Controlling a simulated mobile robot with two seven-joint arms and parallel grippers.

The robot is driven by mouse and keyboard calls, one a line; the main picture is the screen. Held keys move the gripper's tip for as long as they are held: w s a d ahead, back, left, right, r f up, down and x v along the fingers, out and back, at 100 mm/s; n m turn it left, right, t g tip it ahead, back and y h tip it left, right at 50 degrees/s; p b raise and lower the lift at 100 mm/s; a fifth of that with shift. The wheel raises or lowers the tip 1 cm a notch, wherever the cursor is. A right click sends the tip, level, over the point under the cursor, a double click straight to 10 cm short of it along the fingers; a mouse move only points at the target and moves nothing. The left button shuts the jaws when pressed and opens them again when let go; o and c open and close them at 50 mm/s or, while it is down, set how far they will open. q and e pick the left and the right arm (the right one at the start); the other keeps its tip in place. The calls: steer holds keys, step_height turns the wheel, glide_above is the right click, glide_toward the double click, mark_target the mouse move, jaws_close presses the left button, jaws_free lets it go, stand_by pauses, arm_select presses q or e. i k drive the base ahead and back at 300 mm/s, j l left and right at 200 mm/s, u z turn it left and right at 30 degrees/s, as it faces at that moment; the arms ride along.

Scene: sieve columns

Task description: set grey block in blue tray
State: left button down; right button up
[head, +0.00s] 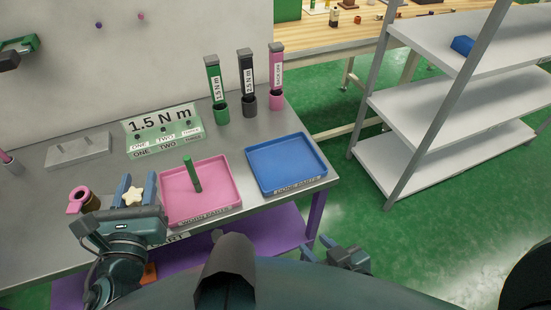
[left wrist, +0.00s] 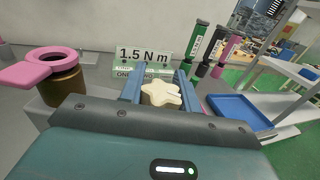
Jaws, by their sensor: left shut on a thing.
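A light grey block (head: 78,150) with small upright pins lies on the left of the grey table. The blue tray (head: 287,163) is empty at the table's right end; it also shows in the left wrist view (left wrist: 240,112). My left gripper (head: 134,191) is shut on a cream star-shaped piece (head: 133,197), left of the pink tray. The piece shows between the blue fingers in the left wrist view (left wrist: 161,96); what is below it is hidden. My right gripper (head: 335,256) is low, off the table's front edge; its finger opening is unclear.
A pink-ringed brown cylinder (head: 82,200) stands left of my left gripper. A green-topped "1.5 N m" stand (head: 163,130) and three labelled columns (head: 247,80) are behind. White shelves (head: 430,100) stand right.

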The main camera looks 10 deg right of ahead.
mark_target(285, 162)
steer(key=l, duration=1.35)
steer(key=z, duration=0.05)
